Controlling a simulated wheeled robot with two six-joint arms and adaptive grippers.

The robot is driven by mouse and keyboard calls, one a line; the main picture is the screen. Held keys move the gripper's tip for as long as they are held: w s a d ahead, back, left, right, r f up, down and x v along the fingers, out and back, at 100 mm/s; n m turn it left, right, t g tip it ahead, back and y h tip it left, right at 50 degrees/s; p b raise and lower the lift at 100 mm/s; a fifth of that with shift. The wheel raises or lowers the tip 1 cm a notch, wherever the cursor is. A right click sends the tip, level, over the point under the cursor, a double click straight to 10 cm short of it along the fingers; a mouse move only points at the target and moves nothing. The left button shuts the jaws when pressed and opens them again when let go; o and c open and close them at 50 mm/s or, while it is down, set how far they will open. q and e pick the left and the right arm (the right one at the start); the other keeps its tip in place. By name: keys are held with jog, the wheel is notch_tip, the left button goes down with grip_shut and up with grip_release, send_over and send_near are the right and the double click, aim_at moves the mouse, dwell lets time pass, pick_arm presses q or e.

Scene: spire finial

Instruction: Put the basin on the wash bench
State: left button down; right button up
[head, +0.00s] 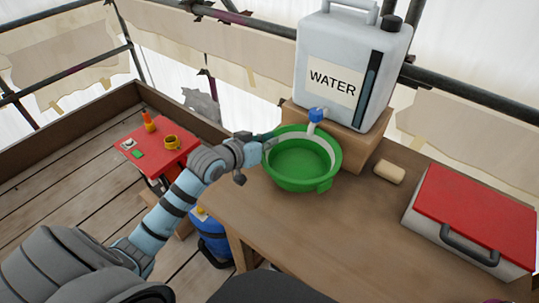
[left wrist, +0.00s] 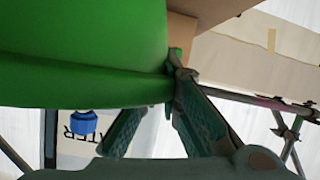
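The green basin (head: 300,165) is upright at the back left of the wooden wash bench (head: 330,225), in front of the water container's blue tap (head: 317,115). I cannot tell whether its base touches the bench top. My left gripper (head: 262,147) is at the basin's left rim. In the left wrist view the basin (left wrist: 80,50) fills the upper left, and the fingers of my left gripper (left wrist: 168,82) close in on its rim from both sides. One fingertip is hidden behind the basin. My right gripper is not in view.
The white water container (head: 350,70) stands on a wooden block at the bench's back. A bar of soap (head: 389,173) and a red-lidded box (head: 470,220) are to the right. A red table (head: 160,150) with small items and a blue drum (head: 212,240) are left. The bench front is clear.

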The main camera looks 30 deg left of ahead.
aim_at(268, 150)
pick_arm(q)
notch_tip(268, 150, down, 3)
jog(key=shift+s+b, duration=0.1)
jog(key=shift+b, duration=0.4)
jog(key=shift+f, duration=0.25)
jog(key=c, duration=1.8)
grip_release()
jog(key=shift+a, duration=0.1)
jog(key=shift+s+r, duration=0.1)
jog(key=shift+r, duration=0.15)
jog(key=p+v, duration=0.5)
jog(key=v, duration=0.6)
jog(key=shift+s, duration=0.4)
jog(key=shift+a+r, duration=0.1)
